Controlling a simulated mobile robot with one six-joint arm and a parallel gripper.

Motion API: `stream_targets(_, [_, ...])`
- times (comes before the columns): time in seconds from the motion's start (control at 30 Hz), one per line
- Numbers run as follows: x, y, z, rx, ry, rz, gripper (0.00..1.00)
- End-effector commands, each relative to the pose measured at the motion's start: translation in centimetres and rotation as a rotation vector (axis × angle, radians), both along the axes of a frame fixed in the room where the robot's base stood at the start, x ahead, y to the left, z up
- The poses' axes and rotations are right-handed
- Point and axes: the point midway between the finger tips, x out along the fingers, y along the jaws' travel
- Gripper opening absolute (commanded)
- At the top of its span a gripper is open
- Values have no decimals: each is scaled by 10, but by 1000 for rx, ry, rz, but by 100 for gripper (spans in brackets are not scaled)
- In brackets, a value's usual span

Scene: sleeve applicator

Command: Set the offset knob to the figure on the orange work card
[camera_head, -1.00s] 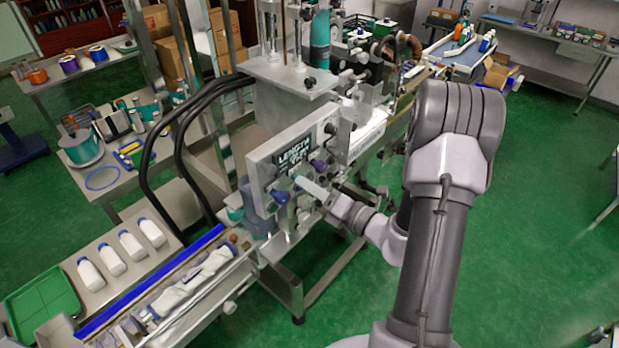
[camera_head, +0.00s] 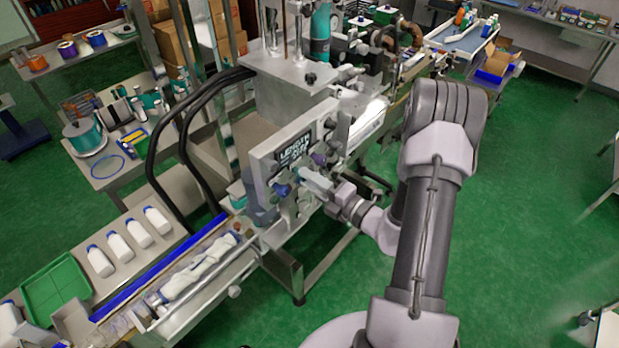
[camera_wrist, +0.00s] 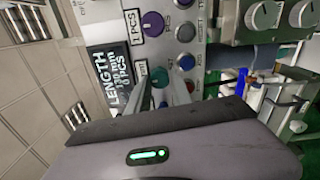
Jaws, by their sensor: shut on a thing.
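The grey control panel (camera_head: 262,160) faces my arm on the machine. In the wrist view it appears turned sideways. My gripper (camera_wrist: 163,92) is at the panel, its two fingers on either side of a teal round knob (camera_wrist: 158,76). The fingers are shut on this knob and hide part of it. I cannot read its label or setting. A purple knob (camera_wrist: 152,24) and a blue knob (camera_wrist: 187,62) sit nearby. A black display (camera_wrist: 108,76) reads "LENGTH", with smaller lines I cannot read fully. I cannot make out an orange work card.
A red button (camera_wrist: 190,86) is close beside the fingers. The conveyor (camera_head: 205,270) with a blue rail runs to the lower left. White bottles (camera_head: 100,262) and a green tray (camera_head: 58,285) stand left of it. Green floor (camera_head: 540,200) is open on the right.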

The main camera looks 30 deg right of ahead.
Motion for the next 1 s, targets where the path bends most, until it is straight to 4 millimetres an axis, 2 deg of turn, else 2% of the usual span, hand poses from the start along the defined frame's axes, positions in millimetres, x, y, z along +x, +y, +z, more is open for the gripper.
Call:
stream_targets(0.3, [0,0,0,1,0,0,0])
stream_targets(0.33, [0,0,0,1,0,0,28])
stream_targets(0.43, [0,0,0,1,0,0,47])
stream_targets(0.8, [-5,-2,0,1,1,-1,48])
stream_targets(0.87, [-12,-6,-1,1,1,-4,48])
stream_targets(1.0, [-50,-20,-2,2,2,-8,48])
